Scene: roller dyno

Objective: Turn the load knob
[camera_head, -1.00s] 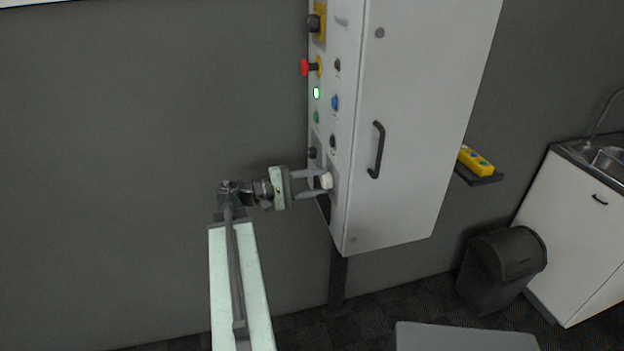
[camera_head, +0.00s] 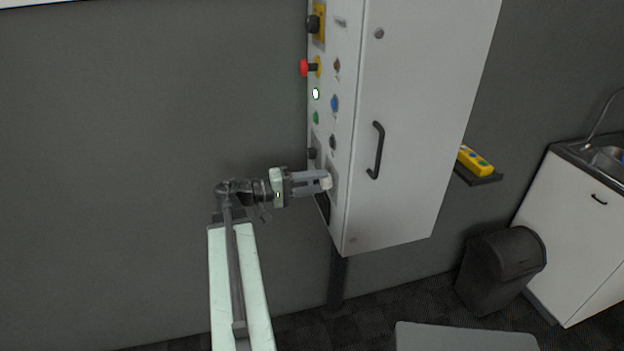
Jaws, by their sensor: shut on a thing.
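The load knob (camera_head: 327,183) is a small pale knob low on the narrow left face of the grey control cabinet (camera_head: 410,140). My gripper (camera_head: 322,182) comes in level from the left, and its two fingers are shut on the knob. The fingers cover part of the knob, so its pointer or markings cannot be made out. My arm rises from the lower left to the gripper.
The cabinet face above carries a red button (camera_head: 305,68), a lit indicator (camera_head: 316,94), a blue button (camera_head: 335,103) and a small black knob (camera_head: 312,154). A black door handle (camera_head: 377,150) sticks out.

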